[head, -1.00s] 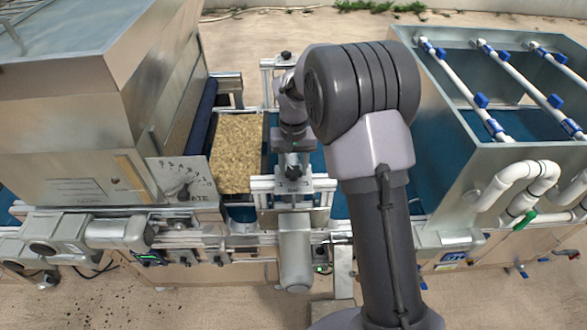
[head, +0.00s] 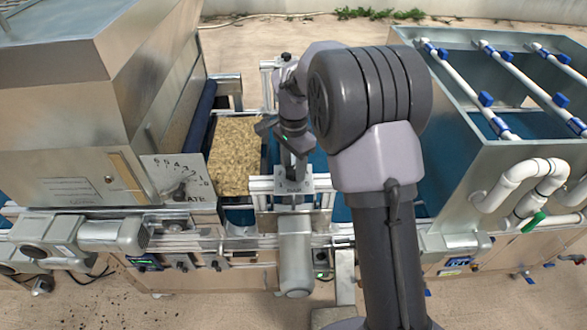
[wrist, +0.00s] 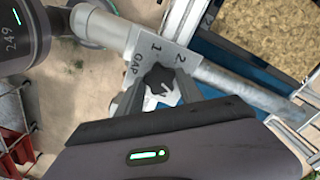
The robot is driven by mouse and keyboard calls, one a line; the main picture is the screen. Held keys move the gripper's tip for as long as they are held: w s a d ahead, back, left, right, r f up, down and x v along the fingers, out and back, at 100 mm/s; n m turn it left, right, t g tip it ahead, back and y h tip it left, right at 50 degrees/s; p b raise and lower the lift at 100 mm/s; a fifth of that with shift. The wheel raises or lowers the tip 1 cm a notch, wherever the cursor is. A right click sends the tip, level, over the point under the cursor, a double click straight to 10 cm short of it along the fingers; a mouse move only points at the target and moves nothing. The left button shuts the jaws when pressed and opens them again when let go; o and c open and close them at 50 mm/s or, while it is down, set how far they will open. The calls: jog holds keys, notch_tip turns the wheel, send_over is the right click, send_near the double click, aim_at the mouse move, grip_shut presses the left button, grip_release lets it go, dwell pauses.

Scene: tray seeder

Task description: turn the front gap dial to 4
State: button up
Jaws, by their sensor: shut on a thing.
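The front gap dial is a black lobed knob (wrist: 160,79) with a pale mark, on a grey metal plate (wrist: 176,52) printed "GAP", "1" and "2". Other numbers are out of view or hidden. I cannot read for sure which number the knob's mark faces. My gripper (wrist: 162,92) is shut on this knob, one dark finger on each side.
A second dark knob (head: 286,57) sits on the rear bracket. A tray of brown soil (head: 236,155) lies on the belt to the left. A metal hopper (head: 75,130) with a rate scale (head: 180,178) stands at left, a tank with white pipes (head: 520,205) at right.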

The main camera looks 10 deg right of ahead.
aim_at(294, 171)
jog(key=m+b, duration=0.1)
jog(key=m, duration=0.2)
jog(key=shift+m, duration=0.3)
jog(key=shift+m+b, duration=0.65)
jog(key=shift+m, duration=1.05)
jog(key=o, duration=1.4)
notch_tip(294, 171, up, 18)
jog(key=p, duration=0.5)
jog(key=shift+f, duration=0.25)
